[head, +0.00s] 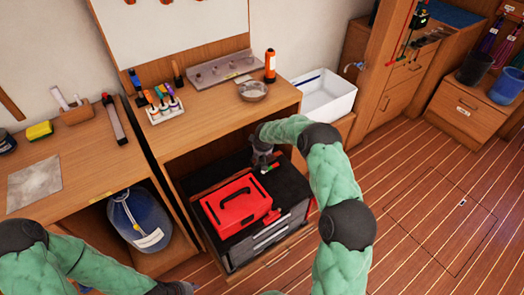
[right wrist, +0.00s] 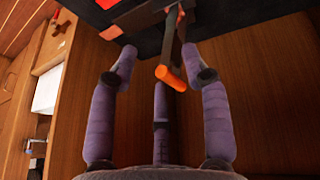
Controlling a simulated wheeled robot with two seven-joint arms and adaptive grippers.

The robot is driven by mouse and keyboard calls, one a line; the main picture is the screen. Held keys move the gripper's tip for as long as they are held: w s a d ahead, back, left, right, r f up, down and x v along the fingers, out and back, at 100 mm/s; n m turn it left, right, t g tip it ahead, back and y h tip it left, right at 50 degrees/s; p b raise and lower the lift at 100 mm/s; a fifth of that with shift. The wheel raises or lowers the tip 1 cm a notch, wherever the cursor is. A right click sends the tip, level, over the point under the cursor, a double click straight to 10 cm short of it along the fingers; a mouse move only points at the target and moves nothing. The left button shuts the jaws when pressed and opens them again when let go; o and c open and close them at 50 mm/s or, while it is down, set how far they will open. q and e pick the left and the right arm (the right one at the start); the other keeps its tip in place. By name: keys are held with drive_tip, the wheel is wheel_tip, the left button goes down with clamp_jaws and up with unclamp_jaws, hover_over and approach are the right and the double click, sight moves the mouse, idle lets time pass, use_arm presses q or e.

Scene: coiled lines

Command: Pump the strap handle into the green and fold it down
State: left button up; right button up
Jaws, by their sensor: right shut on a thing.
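My right gripper (head: 264,160) is at the back right of the black chest top. In the right wrist view its purple fingers (right wrist: 157,60) reach around the strap handle (right wrist: 172,78), a dark lever with an orange end, and it is shut on it. Where the fingers touch it is hard to see. A small green patch (head: 265,170) with red beside it shows just below the gripper in the head view; no pointer or reading can be made out. My left gripper (head: 178,288) is cut off at the bottom edge, its jaws unclear.
A red case (head: 237,205) with a black handle lies on the black chest (head: 290,190), left of my right gripper, under the wooden bench (head: 215,100). A blue jug (head: 140,220) stands left. The striped floor (head: 430,215) at right is clear.

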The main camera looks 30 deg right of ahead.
drive_tip(key=v, duration=1.1)
drive_tip(key=shift+d+r, duration=0.25)
drive_tip(key=shift+w, duration=0.15)
